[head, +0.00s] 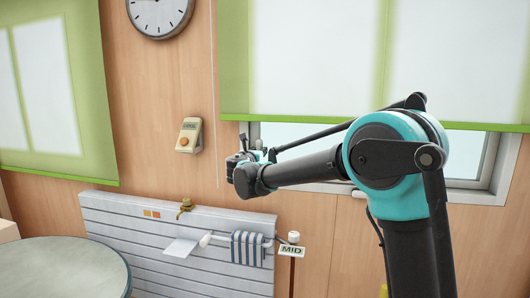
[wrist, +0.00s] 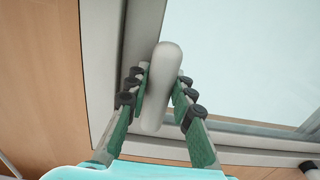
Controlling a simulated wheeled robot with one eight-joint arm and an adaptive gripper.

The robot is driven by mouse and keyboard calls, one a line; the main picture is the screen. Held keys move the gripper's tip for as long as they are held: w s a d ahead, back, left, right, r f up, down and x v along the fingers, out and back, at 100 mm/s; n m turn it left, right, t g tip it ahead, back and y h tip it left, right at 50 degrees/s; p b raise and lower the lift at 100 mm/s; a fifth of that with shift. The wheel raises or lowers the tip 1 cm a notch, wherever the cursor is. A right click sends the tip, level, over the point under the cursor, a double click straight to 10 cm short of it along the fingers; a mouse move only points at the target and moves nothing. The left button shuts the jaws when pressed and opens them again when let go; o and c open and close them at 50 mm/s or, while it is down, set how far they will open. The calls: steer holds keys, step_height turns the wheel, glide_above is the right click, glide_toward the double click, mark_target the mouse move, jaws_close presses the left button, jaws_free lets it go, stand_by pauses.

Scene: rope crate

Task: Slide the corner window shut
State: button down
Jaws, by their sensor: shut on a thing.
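The corner window (head: 482,196) has a pale grey frame, and a green-edged blind hides its upper part in the head view. Its glass and frame also fill much of the wrist view (wrist: 240,60). A rounded light grey handle (wrist: 163,75) stands on the frame upright at the left of the glass. My gripper (wrist: 160,88) is shut on this handle, with one green finger on each side of it. In the head view my gripper (head: 247,160) is at the window's left end, and the handle cannot be made out there. My arm covers part of the lower frame.
The green-edged blind (head: 300,60) hangs just above my arm. A round table (head: 60,268) is at the lower left. The wood wall holds a beige dial box (head: 188,136).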

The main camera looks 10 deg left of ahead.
steer(key=shift+a, duration=0.25)
steer(key=c, duration=1.3)
jaws_free()
steer(key=shift+a, duration=0.15)
steer(key=shift+s, duration=0.15)
steer(key=s, duration=1.1)
steer(key=shift+s+a, duration=0.1)
steer(key=shift+s, duration=0.3)
